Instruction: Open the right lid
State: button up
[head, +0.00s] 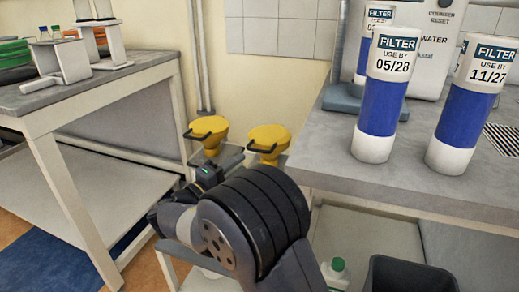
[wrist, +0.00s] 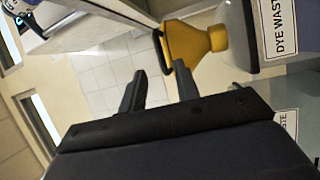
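Two yellow funnels stand side by side in the head view: the left one with its lid (head: 207,128) and the right one with its lid (head: 269,137). Both lids look shut, each with a dark handle loop towards me. In the wrist view, one yellow funnel (wrist: 190,43) and its black handle (wrist: 163,50) lie just beyond my fingertips. The label's direction suggests it is the right one. My gripper (wrist: 158,88) is open, with nothing between its fingers; the handle is close, with no clear contact. My arm hides the fingers in the head view.
The right bench (head: 330,160) carries filter cartridges (head: 382,110) close to my arm. The left bench (head: 100,85) holds a rack. A dark bin (head: 410,275) stands below right.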

aim_at(259, 151)
jog(key=b+x, duration=0.2)
jog(key=x, duration=0.6)
jog(key=shift+w+d, duration=0.25)
jog(key=shift+c, duration=0.4)
grip_shut()
